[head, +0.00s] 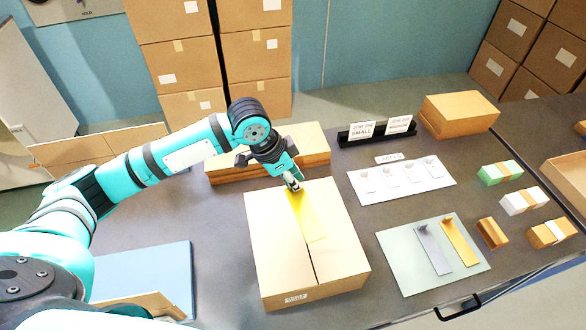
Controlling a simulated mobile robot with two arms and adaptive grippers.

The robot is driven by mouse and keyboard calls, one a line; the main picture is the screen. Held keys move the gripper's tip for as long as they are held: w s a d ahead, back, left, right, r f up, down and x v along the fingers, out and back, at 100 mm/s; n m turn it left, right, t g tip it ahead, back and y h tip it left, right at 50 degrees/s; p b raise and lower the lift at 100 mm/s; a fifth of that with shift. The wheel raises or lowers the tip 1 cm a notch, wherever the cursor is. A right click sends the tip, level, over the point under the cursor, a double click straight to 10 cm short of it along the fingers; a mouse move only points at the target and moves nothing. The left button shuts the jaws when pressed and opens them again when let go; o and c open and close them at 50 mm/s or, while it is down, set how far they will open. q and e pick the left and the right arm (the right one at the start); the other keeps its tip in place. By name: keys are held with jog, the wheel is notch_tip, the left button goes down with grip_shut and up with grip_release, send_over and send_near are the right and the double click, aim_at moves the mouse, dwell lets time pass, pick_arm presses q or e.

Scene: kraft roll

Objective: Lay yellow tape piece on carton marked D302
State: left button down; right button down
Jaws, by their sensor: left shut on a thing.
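A closed tan carton (268,240) stands on the dark table, with a seam along its top. A small white label (297,297) is on its front face; its print is too small to read. My left gripper (292,184) is at the carton's far edge, shut on one end of a yellow tape piece (308,215). The tape extends toward the front over the carton top, roughly along the seam; I cannot tell whether it touches along its whole length. My right gripper is not in view.
A pale green mat (400,268) to the right holds a grey strip (433,250) and another yellow strip (459,242). Behind it lies a white card (400,198) with small items. Flat cartons (222,172) lie behind the carton. Small bundles (523,201) stand at the right.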

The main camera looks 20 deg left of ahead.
pick_arm(q)
jog(key=shift+w+d+f+m, duration=0.1)
jog(key=shift+w+m, duration=0.15)
jog(key=shift+m, duration=0.15)
jog(key=shift+w+d+f, duration=0.15)
jog(key=shift+w+f, duration=0.05)
jog(key=shift+f, duration=0.2)
jog(key=shift+s+f+b, duration=0.1)
jog(key=shift+f+b, duration=0.6)
jog(key=shift+b, duration=0.25)
notch_tip(320, 180, down, 4)
jog(key=b, duration=0.4)
jog(key=shift+r, duration=0.25)
jog(key=shift+f, duration=1)
jog(key=shift+p, duration=0.35)
jog(key=shift+f+p, duration=0.1)
jog(key=shift+p, duration=0.4)
jog(key=c, duration=1.4)
grip_release()
